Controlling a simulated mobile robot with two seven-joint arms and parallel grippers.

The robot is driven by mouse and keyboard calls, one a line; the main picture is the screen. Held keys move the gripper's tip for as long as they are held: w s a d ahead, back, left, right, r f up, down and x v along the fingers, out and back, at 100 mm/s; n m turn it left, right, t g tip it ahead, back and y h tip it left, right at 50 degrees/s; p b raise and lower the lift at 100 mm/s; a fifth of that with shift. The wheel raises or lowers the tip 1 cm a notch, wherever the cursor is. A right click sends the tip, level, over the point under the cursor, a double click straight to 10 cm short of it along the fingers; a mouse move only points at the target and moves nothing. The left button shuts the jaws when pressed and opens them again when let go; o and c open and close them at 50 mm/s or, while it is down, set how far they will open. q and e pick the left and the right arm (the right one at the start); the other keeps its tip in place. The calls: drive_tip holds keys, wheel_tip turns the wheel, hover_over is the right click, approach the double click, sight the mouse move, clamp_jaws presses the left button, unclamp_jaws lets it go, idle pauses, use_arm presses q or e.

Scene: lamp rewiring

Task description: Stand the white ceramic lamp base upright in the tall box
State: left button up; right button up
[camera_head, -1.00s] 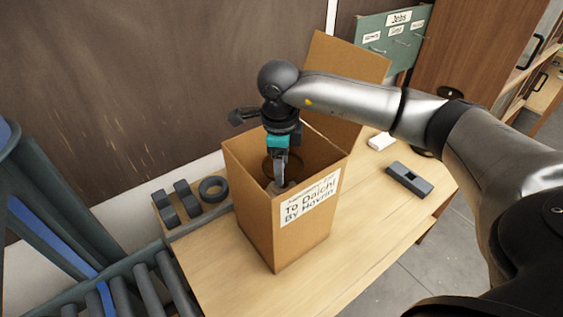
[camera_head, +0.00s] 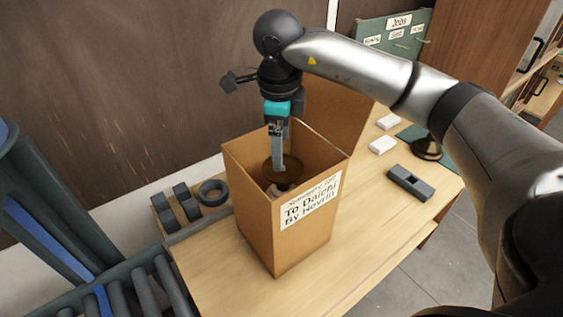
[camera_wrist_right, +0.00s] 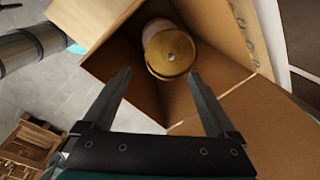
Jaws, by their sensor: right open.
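The tall cardboard box (camera_head: 257,215) stands open-topped on the wooden table, with a written label on its front. The white ceramic lamp base (camera_wrist_right: 158,28) is inside the box; its round brass top (camera_wrist_right: 171,55) faces the right wrist camera, so it appears to stand upright. In the head view, the brass top (camera_head: 272,171) shows inside the box, and the lower body is mostly hidden by the walls. My right gripper (camera_head: 281,168) points down at the box opening. In the wrist view its fingers (camera_wrist_right: 160,73) are spread and empty, above the brass top. My left gripper is not in view.
Dark grey parts and a ring (camera_head: 213,192) lie left of the box, near a roller conveyor (camera_head: 140,288). A dark grey block (camera_head: 410,183), white blocks (camera_head: 383,145) and a dark round stand (camera_head: 428,149) are at right. The box's raised flap (camera_head: 335,110) is behind my arm.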

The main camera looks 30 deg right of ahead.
drive_tip(key=shift+s+a+r, duration=0.1)
drive_tip(key=shift+r, duration=1.1)
drive_tip(key=shift+s+a+r, duration=0.1)
drive_tip(key=shift+r, duration=1.05)
